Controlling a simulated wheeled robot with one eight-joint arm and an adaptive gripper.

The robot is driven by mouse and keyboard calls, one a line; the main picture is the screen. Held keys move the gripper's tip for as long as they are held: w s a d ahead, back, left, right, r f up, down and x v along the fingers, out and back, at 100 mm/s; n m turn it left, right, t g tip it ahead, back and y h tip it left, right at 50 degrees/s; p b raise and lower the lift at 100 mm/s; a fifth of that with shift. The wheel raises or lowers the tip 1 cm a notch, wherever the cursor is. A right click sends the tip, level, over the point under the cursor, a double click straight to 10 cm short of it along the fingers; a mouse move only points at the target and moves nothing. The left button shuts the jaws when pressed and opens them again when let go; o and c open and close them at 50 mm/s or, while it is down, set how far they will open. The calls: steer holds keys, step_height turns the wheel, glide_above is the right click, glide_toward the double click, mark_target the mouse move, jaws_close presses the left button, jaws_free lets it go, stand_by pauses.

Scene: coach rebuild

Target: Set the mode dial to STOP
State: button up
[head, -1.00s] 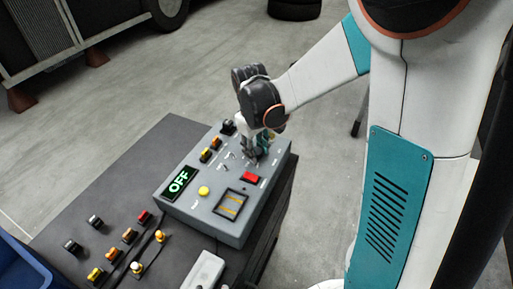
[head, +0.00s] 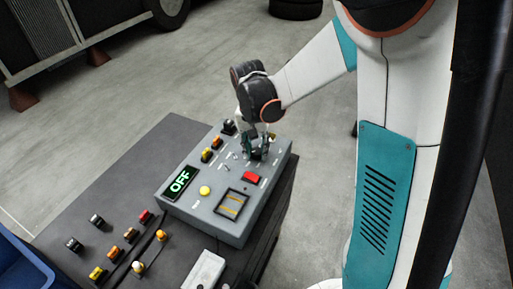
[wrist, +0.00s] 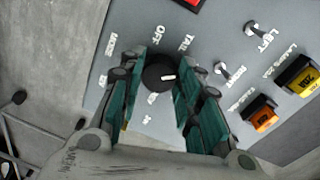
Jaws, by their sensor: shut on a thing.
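The mode dial (wrist: 158,74) is a round black knob with a white pointer mark, on the grey control box (head: 228,228). In the wrist view the white mark lies on the knob's right side. Small white labels ring it; OFF and TAIL can be read above it, and the others are too blurred to read. My gripper (wrist: 159,84) is shut on the dial, one teal finger on each side. In the head view my gripper (head: 256,150) reaches down onto the box's far right part and hides the dial. The box's display (head: 180,182) reads OFF in green.
Several loose switches lie on the dark bench (head: 125,187) at left. A blue bin (head: 22,268) stands at lower left.

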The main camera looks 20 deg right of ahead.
mark_target(253, 150)
steer(key=shift+m, duration=1.3)
steer(key=o, duration=1)
steer(key=shift+o, duration=0.2)
steer(key=shift+r, duration=0.1)
step_height(253, 150, up, 12)
steer(key=shift+w+a, duration=0.35)
steer(key=shift+w, duration=0.05)
